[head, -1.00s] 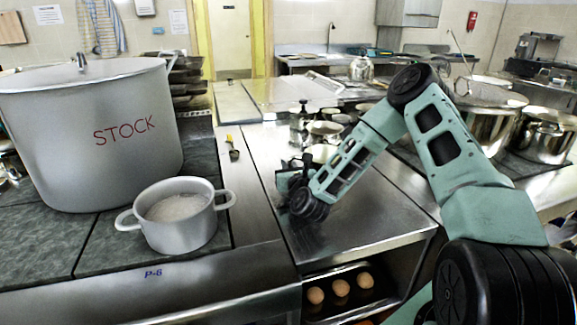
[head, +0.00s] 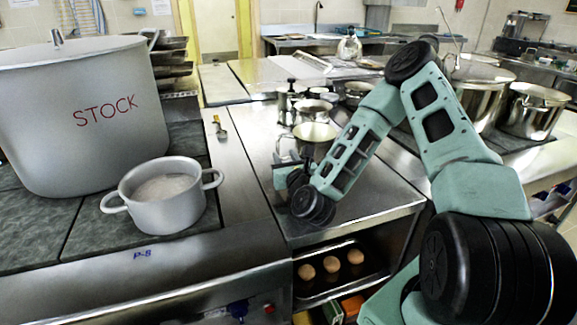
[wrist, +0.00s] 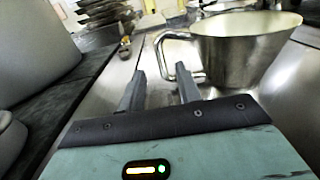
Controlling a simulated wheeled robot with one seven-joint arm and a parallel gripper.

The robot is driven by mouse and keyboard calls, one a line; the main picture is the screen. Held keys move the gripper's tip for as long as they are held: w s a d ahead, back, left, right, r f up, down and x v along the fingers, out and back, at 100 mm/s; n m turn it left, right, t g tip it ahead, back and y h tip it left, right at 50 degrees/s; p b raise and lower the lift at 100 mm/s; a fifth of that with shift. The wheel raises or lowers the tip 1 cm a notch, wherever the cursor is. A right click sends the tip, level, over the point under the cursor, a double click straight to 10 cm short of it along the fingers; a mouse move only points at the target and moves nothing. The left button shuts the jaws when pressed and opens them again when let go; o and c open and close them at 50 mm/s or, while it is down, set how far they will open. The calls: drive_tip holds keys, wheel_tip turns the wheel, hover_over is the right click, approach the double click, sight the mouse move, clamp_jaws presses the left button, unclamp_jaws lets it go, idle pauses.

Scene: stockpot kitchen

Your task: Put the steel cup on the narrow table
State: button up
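The steel cup (head: 315,147) stands on the steel worktop (head: 360,208), left of my forearm in the head view. In the wrist view the steel cup (wrist: 245,52) is large, upright and wide-mouthed, with its looped handle pointing left toward my fingers. My gripper (wrist: 160,80) is open, with the handle just beyond the fingertips and overlapping the right finger in the picture. I cannot tell whether they touch. In the head view my gripper (head: 284,160) is low over the worktop beside the cup, partly hidden. I cannot tell which surface is the narrow table.
A large stockpot (head: 85,125) and a small two-handled pot (head: 165,200) stand on the left stove. A yellow-handled tool (head: 219,128) lies on the strip between. Several steel pots stand behind the cup and on the right. A tray of eggs (head: 330,270) sits on the shelf below.

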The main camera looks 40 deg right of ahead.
drive_tip(key=shift+v, duration=1.45)
